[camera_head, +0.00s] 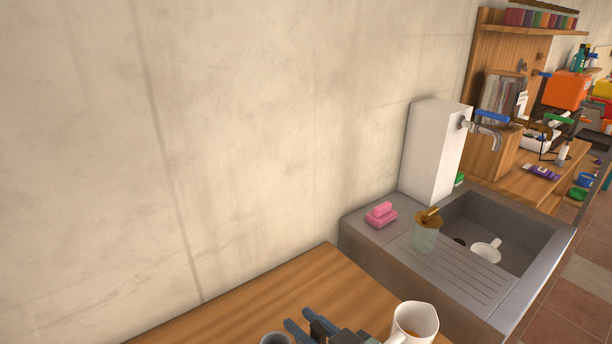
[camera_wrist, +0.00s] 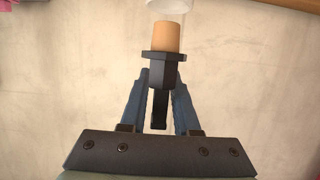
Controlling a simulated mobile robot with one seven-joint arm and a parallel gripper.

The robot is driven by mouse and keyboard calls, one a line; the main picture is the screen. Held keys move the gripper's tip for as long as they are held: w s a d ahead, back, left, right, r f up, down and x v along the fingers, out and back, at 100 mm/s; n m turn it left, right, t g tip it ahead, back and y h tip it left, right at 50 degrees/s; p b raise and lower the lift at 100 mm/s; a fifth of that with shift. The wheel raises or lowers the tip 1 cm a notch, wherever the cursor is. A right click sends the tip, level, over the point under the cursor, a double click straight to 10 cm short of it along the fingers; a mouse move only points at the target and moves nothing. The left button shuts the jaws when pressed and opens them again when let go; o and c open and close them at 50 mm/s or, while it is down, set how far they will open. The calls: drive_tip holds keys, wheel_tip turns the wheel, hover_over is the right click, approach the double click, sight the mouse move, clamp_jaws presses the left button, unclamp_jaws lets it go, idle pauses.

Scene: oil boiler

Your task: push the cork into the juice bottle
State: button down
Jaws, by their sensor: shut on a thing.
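My gripper (camera_wrist: 159,82) has its blue fingers closed on the black faceted grip of a stopper. The stopper's tan cork (camera_wrist: 166,38) points away from the fingers, above a wider black collar. A pale translucent rim (camera_wrist: 168,3), perhaps the bottle, is cut off at the top edge of the wrist view, close to the cork's free end. I cannot tell whether they touch. In the head view, my gripper (camera_head: 306,328) is low over the wooden counter. I cannot make out the cork or a whole juice bottle there.
A round grey rim (camera_head: 275,339) is at the bottom edge. A stone sink (camera_head: 470,275) to the right bears pink sponges (camera_head: 381,215) and a glass (camera_head: 425,239).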

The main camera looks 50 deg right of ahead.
drive_tip(key=shift+f, duration=0.2)
idle(0.7)
drive_tip(key=shift+f+b, duration=1.5)
drive_tip(key=shift+b, duration=0.1)
drive_tip(key=c, duration=0.6)
unclamp_jaws()
drive_tip(key=shift+o, duration=0.2)
drive_tip(key=shift+s, duration=0.1)
drive_tip(key=b+v, duration=0.1)
drive_tip(key=v, duration=1.1)
drive_tip(key=shift+s+a, duration=0.2)
drive_tip(key=shift+s, duration=0.15)
drive_tip(key=shift+r, duration=0.2)
